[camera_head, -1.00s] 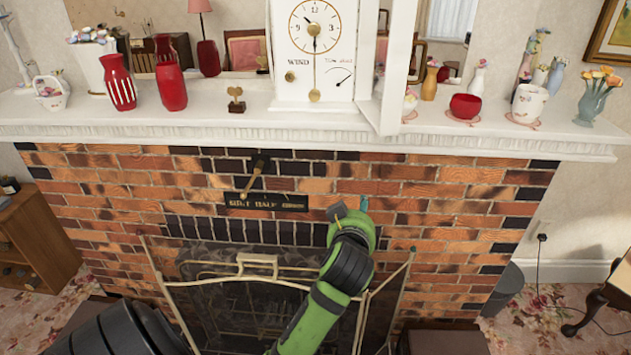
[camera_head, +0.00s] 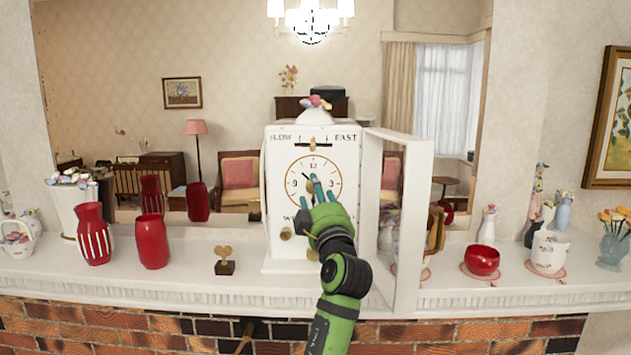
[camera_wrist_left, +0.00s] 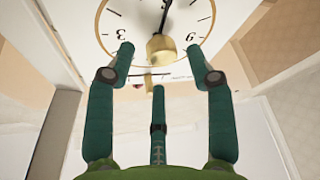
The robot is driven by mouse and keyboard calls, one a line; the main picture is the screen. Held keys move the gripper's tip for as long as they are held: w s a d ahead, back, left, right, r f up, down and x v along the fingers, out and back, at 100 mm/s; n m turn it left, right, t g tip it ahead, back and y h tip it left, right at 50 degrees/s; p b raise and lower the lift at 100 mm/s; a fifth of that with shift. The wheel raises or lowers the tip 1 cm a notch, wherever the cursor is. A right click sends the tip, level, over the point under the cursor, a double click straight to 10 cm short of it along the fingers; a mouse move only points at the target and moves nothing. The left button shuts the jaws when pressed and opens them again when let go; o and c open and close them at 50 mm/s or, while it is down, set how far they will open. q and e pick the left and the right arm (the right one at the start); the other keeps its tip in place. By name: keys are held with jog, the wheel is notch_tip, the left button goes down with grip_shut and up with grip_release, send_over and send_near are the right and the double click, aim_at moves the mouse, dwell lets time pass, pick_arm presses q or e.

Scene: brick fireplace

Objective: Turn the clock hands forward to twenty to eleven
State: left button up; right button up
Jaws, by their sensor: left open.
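The white clock (camera_head: 280,160) stands on the mantel with its glass door (camera_head: 427,170) swung open to the right. In the head view a dark hand (camera_head: 307,177) points to the upper left of the dial (camera_head: 294,168). My left gripper (camera_head: 317,184) is open in front of the dial and hides its lower part, including any hand there. In the left wrist view the dial (camera_wrist_left: 140,12) appears upside down, with a dark hand (camera_wrist_left: 167,14) and a brass knob (camera_wrist_left: 160,48). The spread fingers (camera_wrist_left: 168,68) reach toward it with nothing between them; contact is unclear. My right gripper is out of view.
The mantel (camera_head: 200,288) holds red vases (camera_head: 152,242) and a small brass ornament (camera_head: 224,260) left of the clock. A red bowl (camera_head: 482,261) and a white pot (camera_head: 550,250) stand to the right. A mirror lies behind.

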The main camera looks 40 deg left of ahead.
pick_arm(q)
jog(key=shift+w+a, duration=0.6)
jog(key=shift+a, duration=0.35)
jog(key=shift+d, duration=0.1)
jog(key=shift+s+d+r, duration=0.1)
grip_shut()
jog(key=shift+f+m+t+b, duration=0.2)
jog(key=shift+m+t+b, duration=0.2)
jog(key=shift+m+b, duration=0.15)
jog(key=shift+s+m+b, duration=0.1)
jog(key=shift+m+b, duration=0.25)
jog(key=shift+m, duration=0.3)
jog(key=m+t+h, duration=0.1)
jog(key=m, duration=0.1)
jog(key=shift+r+m+t, duration=0.1)
jog(key=shift+m+t, duration=0.2)
jog(key=shift+m, duration=0.1)
jog(key=shift+s+r+m+t+h, duration=0.1)
jog(key=shift+m+t+h, duration=0.35)
jog(key=shift+m, duration=0.75)
jog(key=shift+t, duration=0.25)
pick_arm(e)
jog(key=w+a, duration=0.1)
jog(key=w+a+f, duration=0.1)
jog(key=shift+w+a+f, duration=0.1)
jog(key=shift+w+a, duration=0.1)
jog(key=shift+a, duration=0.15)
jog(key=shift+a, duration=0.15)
